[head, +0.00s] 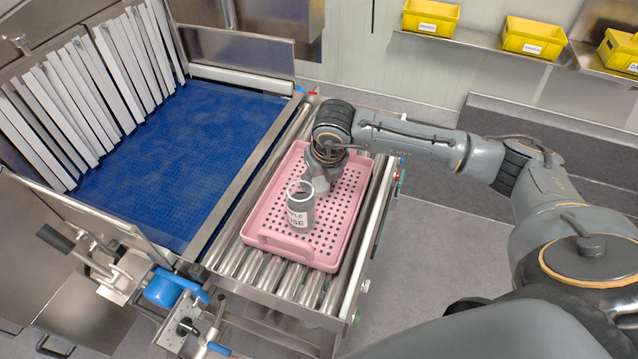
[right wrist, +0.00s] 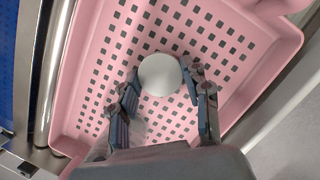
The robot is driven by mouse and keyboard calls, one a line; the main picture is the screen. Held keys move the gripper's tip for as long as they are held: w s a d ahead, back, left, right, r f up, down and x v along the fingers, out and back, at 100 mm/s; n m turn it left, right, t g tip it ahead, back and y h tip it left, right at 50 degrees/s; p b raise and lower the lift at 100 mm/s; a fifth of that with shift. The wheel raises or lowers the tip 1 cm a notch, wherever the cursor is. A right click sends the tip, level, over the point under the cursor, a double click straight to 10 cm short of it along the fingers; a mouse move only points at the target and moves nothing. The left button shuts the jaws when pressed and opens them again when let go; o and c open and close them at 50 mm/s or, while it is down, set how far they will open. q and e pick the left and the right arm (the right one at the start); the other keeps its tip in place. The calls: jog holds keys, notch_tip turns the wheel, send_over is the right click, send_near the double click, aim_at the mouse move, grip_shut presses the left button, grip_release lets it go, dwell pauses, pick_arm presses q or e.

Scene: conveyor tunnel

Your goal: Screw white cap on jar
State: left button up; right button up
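The clear jar (head: 300,209) stands upright in the pink tray, with its open rim facing up and a printed label on its front. My right gripper (head: 318,180) is low over the tray, just behind and to the right of the jar. In the right wrist view, the round white cap (right wrist: 160,75) sits between the fingertips of my right gripper (right wrist: 161,82), which close against its two sides. The cap is hard to make out in the head view. My left gripper is not in view.
The pink tray (head: 268,243) rests on a roller conveyor (head: 240,262). A blue belt (head: 190,150) with hanging strip curtains (head: 85,90) lies to the left. Yellow bins (head: 533,38) stand on shelves at the back right. The tray's front right is clear.

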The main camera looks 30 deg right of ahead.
aim_at(319, 184)
jog(key=shift+r, duration=0.1)
jog(key=shift+r, duration=0.25)
notch_tip(319, 184, up, 9)
jog(key=b, duration=0.4)
jog(key=shift+r, duration=0.2)
